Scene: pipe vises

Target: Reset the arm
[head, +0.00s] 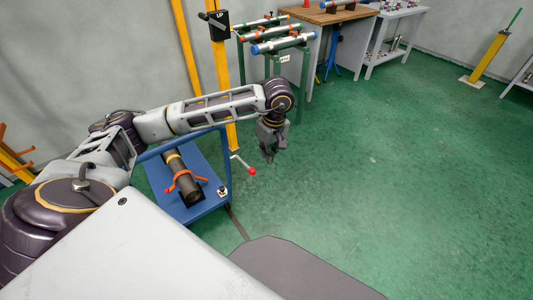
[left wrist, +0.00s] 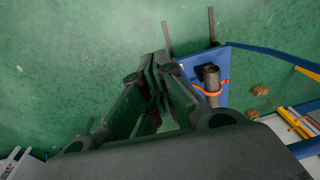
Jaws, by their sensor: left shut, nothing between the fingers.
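My left arm reaches out from the left in the head view. Its gripper (head: 270,154) hangs downward over the green floor, to the right of a blue cart. In the left wrist view the gripper's fingers (left wrist: 158,62) come together at the tips with nothing between them. My right gripper is in neither view.
A blue cart (head: 213,203) holds a dark pipe (head: 184,178) with orange straps. A red-knobbed lever (head: 251,171) stands beside it. Behind are a yellow post (head: 222,75), a rack of coloured pipes (head: 283,43) and a wooden-topped bench (head: 338,16).

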